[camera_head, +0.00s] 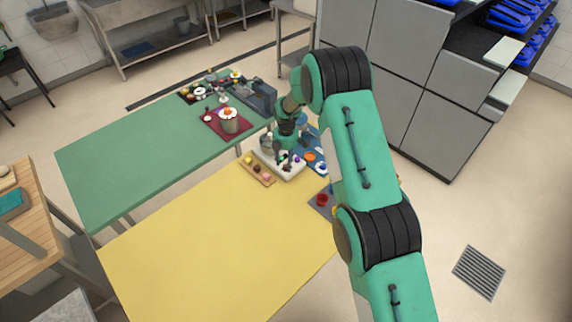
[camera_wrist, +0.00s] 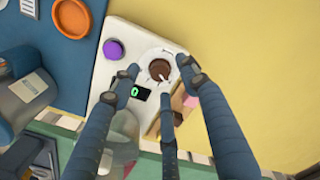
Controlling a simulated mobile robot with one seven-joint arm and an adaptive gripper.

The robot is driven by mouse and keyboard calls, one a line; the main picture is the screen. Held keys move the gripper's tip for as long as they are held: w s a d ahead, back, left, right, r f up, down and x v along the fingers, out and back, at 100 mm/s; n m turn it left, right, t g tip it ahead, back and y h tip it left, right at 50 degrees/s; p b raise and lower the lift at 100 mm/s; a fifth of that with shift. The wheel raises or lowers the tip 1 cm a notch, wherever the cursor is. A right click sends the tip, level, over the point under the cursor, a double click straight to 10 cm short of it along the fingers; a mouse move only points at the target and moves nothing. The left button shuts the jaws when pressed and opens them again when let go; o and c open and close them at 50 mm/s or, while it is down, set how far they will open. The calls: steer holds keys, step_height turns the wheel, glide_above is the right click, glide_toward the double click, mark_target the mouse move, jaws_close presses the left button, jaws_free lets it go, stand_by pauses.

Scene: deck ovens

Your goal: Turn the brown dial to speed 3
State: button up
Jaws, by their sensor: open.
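The brown dial (camera_wrist: 157,66) sits in a pale ring on a white device (camera_wrist: 118,30). A light pointer mark on the dial points down and slightly right in the wrist view. A small dark display (camera_wrist: 139,91) beside it shows a green digit that looks like 0. A purple knob (camera_wrist: 112,49) is on the same device. My gripper (camera_wrist: 158,72) is open, with fingertips on either side of the brown dial and another finger below it. I cannot tell whether they touch it. In the head view, my gripper (camera_head: 284,150) is over the white device (camera_head: 292,172), partly hiding it.
A small wooden board (camera_head: 265,179) with coloured pieces lies close beside the device. A blue mat (camera_wrist: 68,75) with an orange disc (camera_wrist: 70,18) is on the other side. A dark red tray (camera_head: 213,121) holds a pot. The yellow tabletop (camera_head: 210,245) is largely clear.

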steer(key=shift+f, duration=0.9)
jaws_close()
